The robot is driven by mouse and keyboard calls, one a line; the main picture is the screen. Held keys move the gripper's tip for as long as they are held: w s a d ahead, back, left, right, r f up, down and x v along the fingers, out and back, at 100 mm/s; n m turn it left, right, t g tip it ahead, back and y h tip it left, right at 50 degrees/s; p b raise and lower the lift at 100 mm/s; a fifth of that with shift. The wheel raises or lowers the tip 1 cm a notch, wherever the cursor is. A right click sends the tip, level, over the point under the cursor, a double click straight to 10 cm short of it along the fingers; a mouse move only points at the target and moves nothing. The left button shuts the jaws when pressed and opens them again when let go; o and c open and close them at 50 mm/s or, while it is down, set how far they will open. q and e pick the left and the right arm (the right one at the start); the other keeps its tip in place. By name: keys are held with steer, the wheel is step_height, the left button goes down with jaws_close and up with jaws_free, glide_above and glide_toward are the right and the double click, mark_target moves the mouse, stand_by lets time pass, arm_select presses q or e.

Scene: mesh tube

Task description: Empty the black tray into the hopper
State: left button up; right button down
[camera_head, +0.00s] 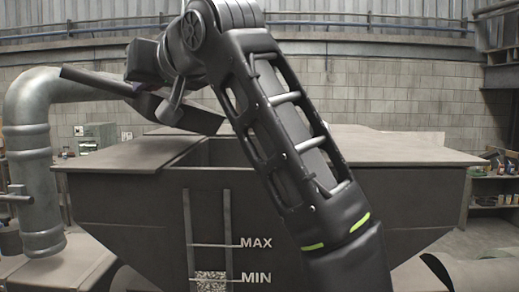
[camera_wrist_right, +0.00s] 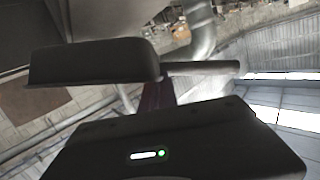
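The black tray (camera_head: 185,113) is up over the left part of the hopper (camera_head: 130,200), tilted, with a bar-like handle (camera_head: 95,80) reaching left. The right wrist view shows the tray (camera_wrist_right: 90,62) as a dark, shallow shape with the rod (camera_wrist_right: 205,68) on its right. My right gripper (camera_head: 150,90) appears shut on the tray, near where body and handle meet; its fingertips are mostly hidden. The tray's inside and any contents are not visible. The hopper's opening (camera_head: 222,152) lies below the tray. The hopper's window (camera_head: 210,278) shows pale speckled material near the MIN mark. My left gripper is out of view.
Flat covers flank the hopper opening, one on the left (camera_head: 125,154) and one on the right (camera_head: 410,150). A large metal pipe (camera_head: 28,150) stands at the left. Shelves (camera_head: 494,188) stand at the far right. My right arm blocks the middle of the head view.

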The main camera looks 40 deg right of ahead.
steer(key=s+d+r+m+t, duration=0.4)
steer(key=d+r+m, duration=0.3)
steer(key=d, duration=0.3)
steer(key=shift+s+r+t, duration=0.3)
steer(key=shift+s+r, duration=0.15)
steer(key=shift+s, duration=0.05)
stand_by(2.2)
steer(key=shift+s+d+r+m+t, duration=0.25)
steer(key=shift+s+d+m, duration=0.05)
steer(key=shift+d+m, duration=0.35)
steer(key=shift+s+d+r+m+t, duration=0.2)
steer(key=shift+s+d+m+t, duration=0.05)
steer(key=shift+d+m, duration=0.4)
stand_by(0.5)
steer(key=shift+s+d+h, duration=0.1)
steer(key=shift+s+h, duration=0.05)
steer(key=shift+h, duration=0.15)
steer(key=d+m+b, duration=0.1)
steer(key=s+d+m+t+h, duration=0.1)
steer(key=d+m, duration=0.1)
steer(key=s+d+m+h+b, duration=0.1)
steer(key=d, duration=0.1)
steer(key=shift+s+r+m+t+b, duration=0.2)
steer(key=shift+r+m+t+b, duration=0.1)
steer(key=shift+m, duration=0.1)
stand_by(0.4)
